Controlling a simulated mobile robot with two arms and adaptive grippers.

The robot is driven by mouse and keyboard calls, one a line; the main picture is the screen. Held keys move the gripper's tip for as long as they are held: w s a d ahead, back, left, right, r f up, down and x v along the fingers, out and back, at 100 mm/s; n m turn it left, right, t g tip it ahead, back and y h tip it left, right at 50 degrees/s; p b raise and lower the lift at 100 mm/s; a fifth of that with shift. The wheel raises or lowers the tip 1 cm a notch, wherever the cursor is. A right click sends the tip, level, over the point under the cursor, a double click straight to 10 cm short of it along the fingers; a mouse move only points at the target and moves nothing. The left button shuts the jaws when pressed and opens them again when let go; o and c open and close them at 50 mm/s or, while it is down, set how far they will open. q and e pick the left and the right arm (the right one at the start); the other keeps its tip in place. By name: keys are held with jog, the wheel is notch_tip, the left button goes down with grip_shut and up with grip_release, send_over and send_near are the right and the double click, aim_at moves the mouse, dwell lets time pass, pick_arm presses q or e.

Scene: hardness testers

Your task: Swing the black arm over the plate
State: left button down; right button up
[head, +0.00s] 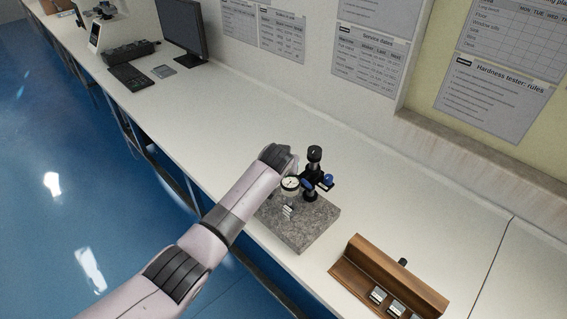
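A granite plate (318,226) lies on the white bench. A black stand (313,172) with a dark top knob and blue knobs rises at its back edge. A round white dial gauge (290,184) is held left of the stand, above the plate. The black arm itself is small and partly hidden between gauge and stand. A small metal piece (287,211) shows below the gauge. My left arm reaches in from the lower left, and its wrist end is just left of the gauge. Its fingers are hidden, so contact cannot be told. My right gripper is not in view.
A wooden holder (372,258) with several metal blocks stands at the right on the bench. A monitor (183,27), keyboard (128,77) and other equipment stand at the far left. The bench between them and the plate is clear. A wall runs behind.

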pick_arm(q)
jog(key=shift+s+d, duration=0.1)
jog(key=shift+d, duration=0.15)
jog(key=c, duration=1.5)
grip_release()
jog(key=shift+s+d, duration=0.1)
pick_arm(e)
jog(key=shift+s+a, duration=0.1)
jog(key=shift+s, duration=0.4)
pick_arm(q)
jog(key=shift+a+r, duration=0.1)
jog(key=shift+a, duration=0.1)
jog(key=v, duration=1.1)
jog(key=shift+s+r, duration=0.25)
jog(key=shift+s, duration=0.1)
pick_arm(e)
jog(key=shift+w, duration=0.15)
